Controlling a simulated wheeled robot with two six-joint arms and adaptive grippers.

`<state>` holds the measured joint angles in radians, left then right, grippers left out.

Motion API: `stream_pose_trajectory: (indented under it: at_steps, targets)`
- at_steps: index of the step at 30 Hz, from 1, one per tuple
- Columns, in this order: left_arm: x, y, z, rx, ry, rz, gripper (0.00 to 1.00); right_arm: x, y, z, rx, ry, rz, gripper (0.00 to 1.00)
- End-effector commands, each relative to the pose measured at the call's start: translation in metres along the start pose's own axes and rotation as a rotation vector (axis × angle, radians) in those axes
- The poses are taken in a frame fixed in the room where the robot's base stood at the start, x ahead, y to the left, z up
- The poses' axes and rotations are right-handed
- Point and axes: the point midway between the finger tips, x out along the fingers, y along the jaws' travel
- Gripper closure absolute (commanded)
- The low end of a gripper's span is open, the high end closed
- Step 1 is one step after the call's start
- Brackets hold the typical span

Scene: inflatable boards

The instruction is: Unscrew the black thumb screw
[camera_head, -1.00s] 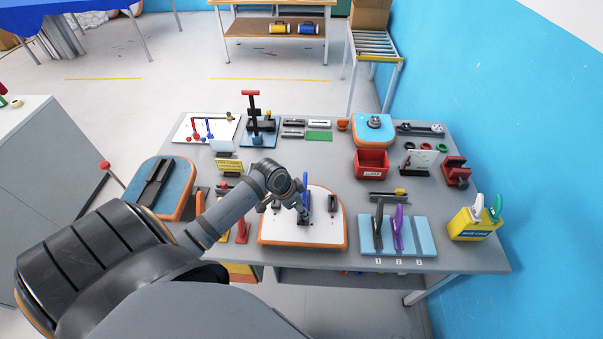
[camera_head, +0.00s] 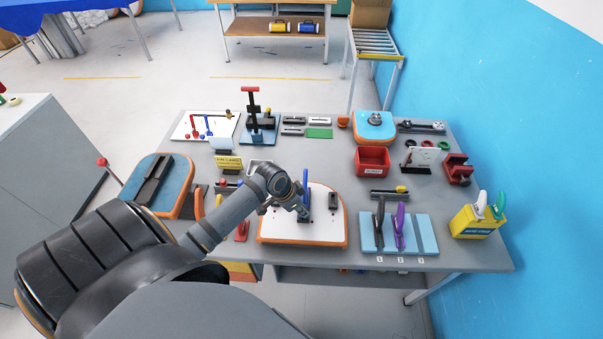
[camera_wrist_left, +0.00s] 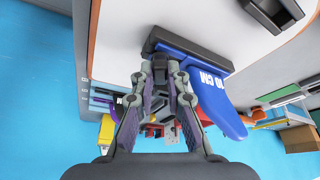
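A small dark part shows between the tips. I cannot tell whether it is the black thumb screw or whether the fingers press on it. My right gripper is not in view.
A dark block (camera_head: 332,201) stands on the board's right side. A light blue panel (camera_head: 426,236) with black and purple handles lies to the right. A red bin (camera_head: 372,162) stands behind. A blue-topped board (camera_head: 172,200) lies at the left.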

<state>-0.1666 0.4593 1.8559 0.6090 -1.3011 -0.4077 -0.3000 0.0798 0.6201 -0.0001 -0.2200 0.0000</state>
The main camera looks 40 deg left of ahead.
Motion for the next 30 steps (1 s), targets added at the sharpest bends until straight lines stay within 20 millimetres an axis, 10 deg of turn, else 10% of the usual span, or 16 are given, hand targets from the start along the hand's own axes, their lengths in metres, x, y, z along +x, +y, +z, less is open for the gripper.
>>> stream_pose_trajectory:
  at_steps: [6, 30]
  targets:
    - [0.0, 0.0, 0.0, 0.0, 0.0, -0.001, 0.89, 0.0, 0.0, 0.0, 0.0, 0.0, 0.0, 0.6]
    - [-0.003, 0.001, -0.001, -0.163, 0.0, -0.068, 1.0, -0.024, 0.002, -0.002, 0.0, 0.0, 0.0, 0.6]
